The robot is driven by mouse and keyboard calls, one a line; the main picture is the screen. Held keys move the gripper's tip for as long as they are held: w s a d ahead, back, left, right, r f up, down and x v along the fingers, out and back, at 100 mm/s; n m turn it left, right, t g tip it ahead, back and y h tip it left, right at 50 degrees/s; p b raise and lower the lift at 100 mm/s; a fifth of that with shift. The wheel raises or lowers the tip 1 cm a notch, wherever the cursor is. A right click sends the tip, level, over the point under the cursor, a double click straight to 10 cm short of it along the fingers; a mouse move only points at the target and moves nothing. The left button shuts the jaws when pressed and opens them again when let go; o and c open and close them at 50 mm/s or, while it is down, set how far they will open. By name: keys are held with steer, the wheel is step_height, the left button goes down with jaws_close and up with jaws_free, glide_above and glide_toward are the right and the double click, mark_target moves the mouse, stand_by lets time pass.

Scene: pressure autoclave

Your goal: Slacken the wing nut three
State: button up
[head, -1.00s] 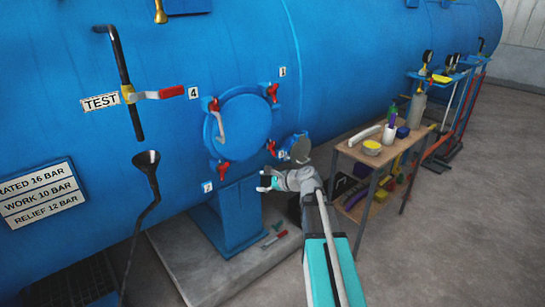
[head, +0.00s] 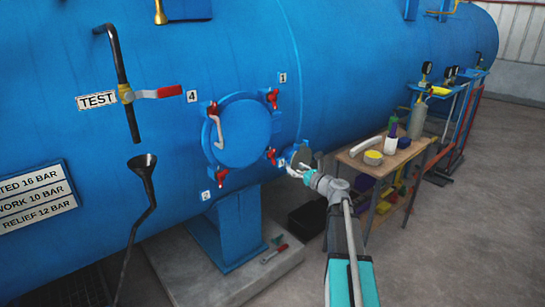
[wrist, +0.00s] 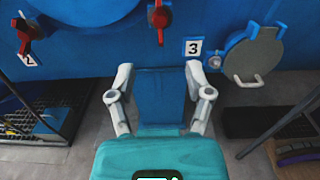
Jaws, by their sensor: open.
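The red wing nut three (head: 271,155) sits at the lower right of the round blue door (head: 240,133). In the wrist view wing nut three (wrist: 159,20) hangs at the top centre, left of the number 3 label (wrist: 194,48). My gripper (head: 291,170) is just below and right of it in the head view. In the wrist view my gripper (wrist: 159,72) has its two pale fingers spread wide, with nothing between them. The nut lies beyond the fingertips, apart from them. Its upper part is cut off by the wrist frame.
Red wing nut two (wrist: 22,38) is at upper left in the wrist view. A small blue port with a grey disc (wrist: 254,54) stands close on the right. A wooden bench (head: 390,160) with bottles stands right of my arm. Tools lie on the plinth (head: 215,284).

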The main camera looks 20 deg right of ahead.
mark_target(273, 155)
steer(key=x, duration=1.3)
steer(key=shift+w+a, duration=0.1)
steer(key=shift+w, duration=0.25)
jaws_close()
